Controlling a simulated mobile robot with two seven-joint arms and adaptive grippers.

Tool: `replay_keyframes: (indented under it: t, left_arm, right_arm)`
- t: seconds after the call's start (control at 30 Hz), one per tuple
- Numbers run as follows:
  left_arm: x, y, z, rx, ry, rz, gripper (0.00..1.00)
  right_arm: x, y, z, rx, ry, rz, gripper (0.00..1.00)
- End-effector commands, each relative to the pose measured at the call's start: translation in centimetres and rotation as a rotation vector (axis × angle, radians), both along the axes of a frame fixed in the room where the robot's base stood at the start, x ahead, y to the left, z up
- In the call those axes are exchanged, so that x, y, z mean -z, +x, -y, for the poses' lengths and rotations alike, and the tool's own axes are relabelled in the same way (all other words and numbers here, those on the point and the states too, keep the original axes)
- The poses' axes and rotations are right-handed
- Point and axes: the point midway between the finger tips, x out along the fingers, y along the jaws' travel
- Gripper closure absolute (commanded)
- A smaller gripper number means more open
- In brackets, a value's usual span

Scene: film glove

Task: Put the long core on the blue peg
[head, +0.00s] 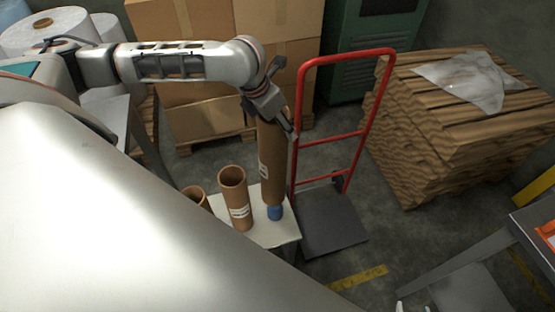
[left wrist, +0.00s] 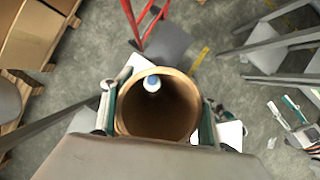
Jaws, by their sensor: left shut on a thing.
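The long core (head: 270,165) is a tall brown cardboard tube with a white label, roughly upright. My left gripper (head: 283,120) is shut on its upper part. The blue peg (head: 275,213) shows just below the core's lower end, on a pale table. In the left wrist view I look down the core's open bore (left wrist: 160,115). The top of the peg (left wrist: 152,83) shows inside it near the far wall. I cannot tell whether the core's lower end surrounds the peg's top. My right gripper's tips (head: 413,307) show apart at the bottom edge, with nothing between them.
A medium core (head: 235,198) and a shorter core (head: 195,196) stand left of the peg on the pale table (head: 262,236). A red hand truck (head: 345,137) stands close behind on the right. Cardboard boxes and a pallet stack (head: 440,125) lie farther back.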

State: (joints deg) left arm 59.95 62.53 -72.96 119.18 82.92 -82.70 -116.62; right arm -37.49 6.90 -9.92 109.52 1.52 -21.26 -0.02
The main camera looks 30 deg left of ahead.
Motion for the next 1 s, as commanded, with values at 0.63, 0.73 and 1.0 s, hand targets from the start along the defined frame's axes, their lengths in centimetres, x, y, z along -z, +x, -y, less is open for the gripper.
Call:
replay_keyframes:
  t: [0.63,0.73,1.0]
  left_arm:
    - [12.3,0.0,0.0,-0.001,0.0,-0.002,0.82]
    - [12.9,-0.1,0.0,-0.001,0.001,-0.003,0.82]
    - [16.4,-0.1,0.0,-0.001,0.002,-0.005,0.82]
  right_arm:
    - [0.0,0.0,-0.1,-0.002,0.0,0.002,0.6]
    - [0.0,0.1,-0.1,-0.002,0.0,0.002,0.6]
    - [-0.2,0.1,-0.1,-0.002,0.0,0.002,0.6]
